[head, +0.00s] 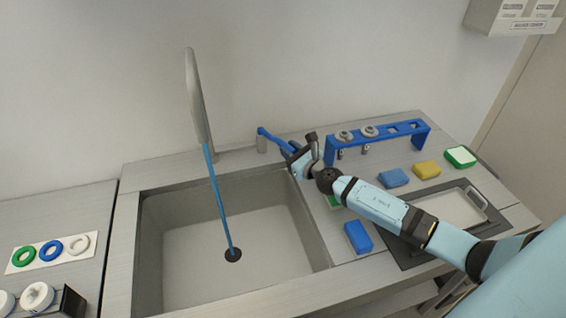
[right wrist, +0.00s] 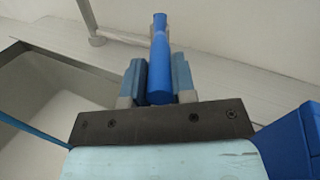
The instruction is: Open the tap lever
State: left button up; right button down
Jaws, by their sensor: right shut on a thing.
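The blue tap lever (head: 271,137) sticks out from its grey base (head: 262,144) on the counter behind the sink. In the right wrist view the lever (right wrist: 160,52) lies between my fingers. My right gripper (head: 294,153) is shut on the lever's near end; its fingers (right wrist: 158,82) flank it on both sides. The tall grey tap spout (head: 197,100) stands over the sink (head: 180,225). A thin blue stream (head: 217,190) runs from the spout down to the dark drain (head: 232,255). My left gripper is not in view.
A blue rack (head: 378,138) with nozzle-like parts stands right of the lever. Blue, yellow and green sponges (head: 426,169) lie near it. A dark tray (head: 405,262) lies partly under my right arm. Coloured rings (head: 51,250) sit at far left.

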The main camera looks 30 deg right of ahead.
jog(key=shift+d+f+n+y+b, duration=0.4)
jog(key=shift+d+y+b, duration=0.2)
jog(key=shift+b, duration=0.3)
jog(key=shift+w+d+r+y+b, duration=0.2)
jog(key=shift+r+y+b, duration=0.1)
jog(key=shift+b, duration=0.25)
jog(key=shift+n, duration=0.3)
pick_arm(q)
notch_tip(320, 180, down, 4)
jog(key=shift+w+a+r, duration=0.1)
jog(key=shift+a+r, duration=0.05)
pick_arm(e)
jog(key=c, duration=0.9)
grip_release()
jog(key=shift+c, duration=0.2)
pick_arm(q)
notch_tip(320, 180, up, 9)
jog(key=p, duration=0.9)
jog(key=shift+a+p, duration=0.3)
jog(key=shift+p, duration=0.1)
pick_arm(e)
notch_tip(320, 180, up, 20)
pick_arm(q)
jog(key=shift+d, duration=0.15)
